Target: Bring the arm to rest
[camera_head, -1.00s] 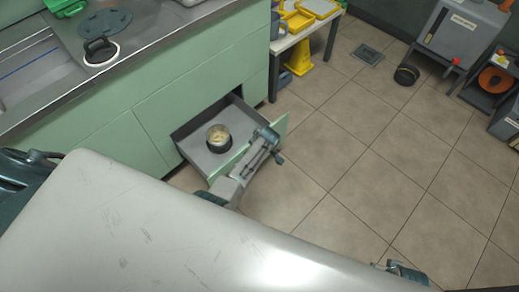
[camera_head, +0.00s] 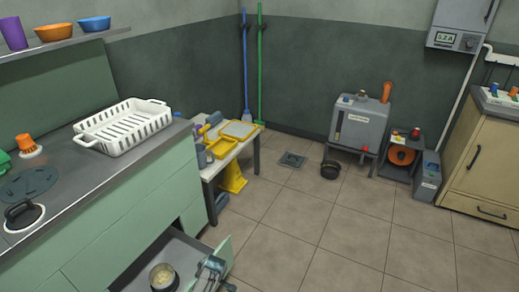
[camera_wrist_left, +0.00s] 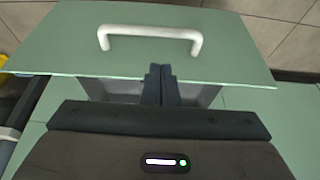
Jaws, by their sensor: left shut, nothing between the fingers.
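My left gripper (camera_head: 213,265) is low in the head view, at the front of the open drawer (camera_head: 132,280). In the left wrist view my left gripper (camera_wrist_left: 158,72) has its two dark fingers together with nothing between them. Its fingertips lie in front of the green drawer front (camera_wrist_left: 225,55), below the white bar handle (camera_wrist_left: 150,32), and are not around the handle. I cannot tell whether they touch the panel. A round pot (camera_head: 163,277) with pale contents sits in the drawer. My right gripper is not in view.
A white rack (camera_head: 124,124) stands on the counter (camera_head: 75,185). A small table (camera_head: 212,170) with yellow trays stands beyond the drawer.

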